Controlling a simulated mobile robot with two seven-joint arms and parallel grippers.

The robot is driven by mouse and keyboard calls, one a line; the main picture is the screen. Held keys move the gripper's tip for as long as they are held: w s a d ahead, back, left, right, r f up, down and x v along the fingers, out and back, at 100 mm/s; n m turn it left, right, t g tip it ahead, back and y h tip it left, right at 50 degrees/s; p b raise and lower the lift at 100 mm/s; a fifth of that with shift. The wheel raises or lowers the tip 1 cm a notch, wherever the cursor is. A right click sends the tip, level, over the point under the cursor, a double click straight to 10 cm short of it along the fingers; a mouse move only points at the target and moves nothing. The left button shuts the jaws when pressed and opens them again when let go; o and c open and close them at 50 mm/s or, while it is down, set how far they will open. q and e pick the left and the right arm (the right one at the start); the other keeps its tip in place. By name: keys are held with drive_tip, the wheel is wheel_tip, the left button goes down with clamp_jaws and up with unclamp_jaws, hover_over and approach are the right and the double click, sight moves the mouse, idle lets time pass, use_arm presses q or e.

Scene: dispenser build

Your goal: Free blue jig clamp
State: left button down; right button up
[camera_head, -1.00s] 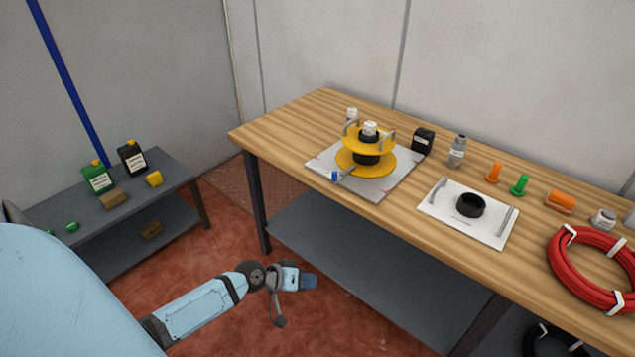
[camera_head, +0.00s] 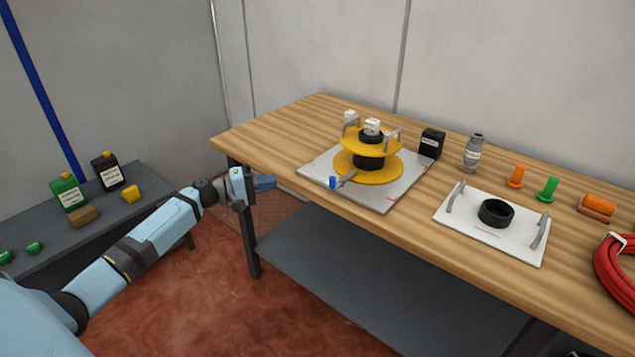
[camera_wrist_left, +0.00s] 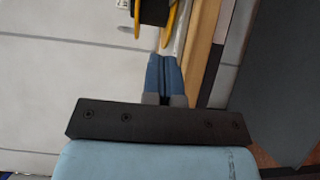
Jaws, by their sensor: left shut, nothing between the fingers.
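The jig (camera_head: 367,180) is a yellow two-plate frame around a black core, with a white-capped part on top. It stands on a white base plate (camera_head: 386,201) on the workbench. Its clamp lever (camera_head: 345,179) has a blue tip (camera_head: 332,183) and sticks out at the front left. My left gripper (camera_head: 265,182) is shut and empty, off the bench's left edge and apart from the blue tip. In the left wrist view its blue fingers (camera_wrist_left: 165,78) are together, with part of the yellow jig (camera_wrist_left: 171,22) beyond them. My right gripper is not in view.
The wooden bench (camera_head: 285,133) also holds a black box (camera_head: 432,143), a grey bottle (camera_head: 472,154) and a white tray (camera_head: 475,226) with a black ring (camera_head: 496,213). A grey low shelf (camera_head: 140,215) with bottles stands at the left.

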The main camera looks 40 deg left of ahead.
use_arm(q)
drive_tip(key=shift+d, duration=0.1)
drive_tip(key=shift+s+d+x, duration=0.3)
drive_tip(key=shift+d+x, duration=0.05)
drive_tip(key=shift+x, duration=1.75)
drive_tip(key=shift+s+d+x, duration=0.3)
drive_tip(key=shift+d+x, duration=0.1)
drive_tip(key=shift+x, duration=1.75)
drive_tip(key=shift+s+d+x, duration=0.25)
drive_tip(key=shift+d+x, duration=0.1)
drive_tip(key=shift+x, duration=1.75)
drive_tip(key=shift+d, duration=0.15)
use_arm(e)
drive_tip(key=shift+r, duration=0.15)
